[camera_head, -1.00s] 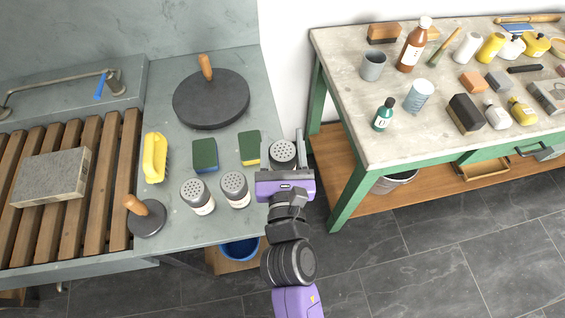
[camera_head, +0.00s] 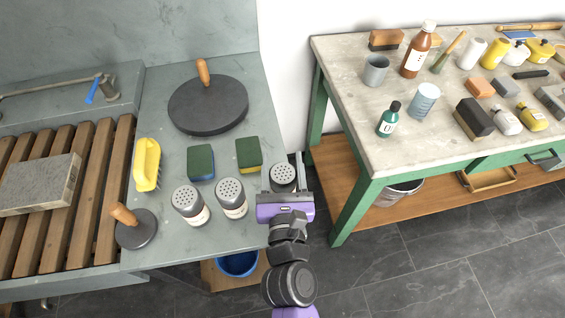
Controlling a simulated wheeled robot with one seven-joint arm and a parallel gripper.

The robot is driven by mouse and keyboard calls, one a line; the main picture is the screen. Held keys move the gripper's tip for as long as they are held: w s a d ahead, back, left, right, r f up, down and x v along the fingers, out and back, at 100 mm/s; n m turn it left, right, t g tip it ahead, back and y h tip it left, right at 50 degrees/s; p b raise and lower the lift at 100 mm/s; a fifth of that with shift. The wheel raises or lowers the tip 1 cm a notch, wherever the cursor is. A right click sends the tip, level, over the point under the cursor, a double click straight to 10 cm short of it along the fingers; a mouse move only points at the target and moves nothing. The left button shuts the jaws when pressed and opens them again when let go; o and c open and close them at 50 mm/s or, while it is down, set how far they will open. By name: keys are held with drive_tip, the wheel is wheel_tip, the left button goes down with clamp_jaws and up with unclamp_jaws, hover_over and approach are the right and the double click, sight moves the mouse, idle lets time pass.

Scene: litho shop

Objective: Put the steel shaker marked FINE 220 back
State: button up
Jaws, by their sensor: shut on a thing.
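My gripper (camera_head: 284,186) is shut on a steel shaker (camera_head: 283,175) with a perforated top. It holds it upright by the right edge of the grey stone counter (camera_head: 217,240), near the gap beside the other table. Its label is hidden by the gripper. Two similar shakers, a left one (camera_head: 188,203) and a right one (camera_head: 231,196), stand side by side on the counter to the left of my gripper. Their label text is too small to read.
Two green-topped sponges (camera_head: 201,160) (camera_head: 249,153), a yellow brush (camera_head: 147,163), a small round disc with a wooden knob (camera_head: 136,232) and a large one (camera_head: 208,107) are on the counter. The bench (camera_head: 370,140) at right holds bottles and blocks. A blue bucket (camera_head: 238,263) is below.

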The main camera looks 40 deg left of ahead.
drive_tip(key=o, duration=1.4)
drive_tip(key=shift+f, duration=0.1)
drive_tip(key=shift+r, duration=0.2)
drive_tip(key=v, duration=1.2)
drive_tip(key=shift+f+b, duration=0.1)
drive_tip(key=shift+b, duration=0.3)
